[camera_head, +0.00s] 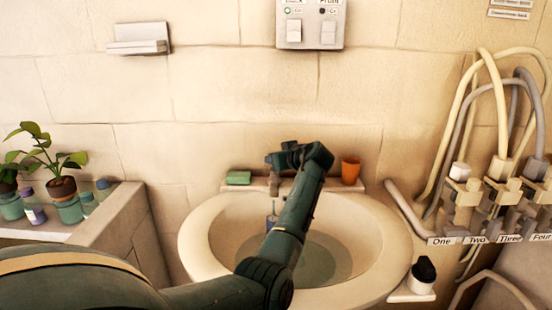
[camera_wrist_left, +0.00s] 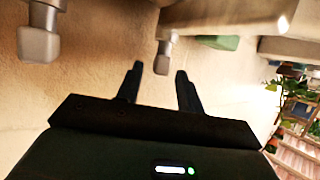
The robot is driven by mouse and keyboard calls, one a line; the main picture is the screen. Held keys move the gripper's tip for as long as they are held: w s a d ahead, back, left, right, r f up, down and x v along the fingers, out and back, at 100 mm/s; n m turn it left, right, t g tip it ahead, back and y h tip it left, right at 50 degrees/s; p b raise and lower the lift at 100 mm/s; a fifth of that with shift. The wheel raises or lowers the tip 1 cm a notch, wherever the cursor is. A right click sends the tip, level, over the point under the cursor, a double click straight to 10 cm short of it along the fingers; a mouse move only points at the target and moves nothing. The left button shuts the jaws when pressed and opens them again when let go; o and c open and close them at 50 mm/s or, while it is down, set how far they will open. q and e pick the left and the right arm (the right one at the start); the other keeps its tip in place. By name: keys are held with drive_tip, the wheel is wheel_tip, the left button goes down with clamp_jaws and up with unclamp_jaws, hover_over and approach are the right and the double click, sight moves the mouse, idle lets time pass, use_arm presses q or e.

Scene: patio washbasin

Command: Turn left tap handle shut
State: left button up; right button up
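The white basin (camera_head: 200,235) stands against the wall, with water in its bowl. My left arm reaches across it, and its gripper (camera_head: 285,158) is at the back rim, covering most of the taps in the head view. In the left wrist view my left gripper (camera_wrist_left: 159,82) is open and empty. A grey metal tap part (camera_wrist_left: 163,55) near the green soap, apparently the left handle, lies beyond the gap between the fingers; contact cannot be told. Another grey metal tap part (camera_wrist_left: 40,35) is at the upper left. My right gripper is not in view.
Green soap (camera_head: 238,178) and an orange cup (camera_head: 350,170) sit on the back ledge. A switch panel (camera_head: 310,25) is on the wall above. Potted plants (camera_head: 60,187) stand on the left counter. Hoses and labelled valves (camera_head: 490,190) crowd the right side.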

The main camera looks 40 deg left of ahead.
use_arm(q)
drive_tip(key=shift+x, duration=1)
clamp_jaws()
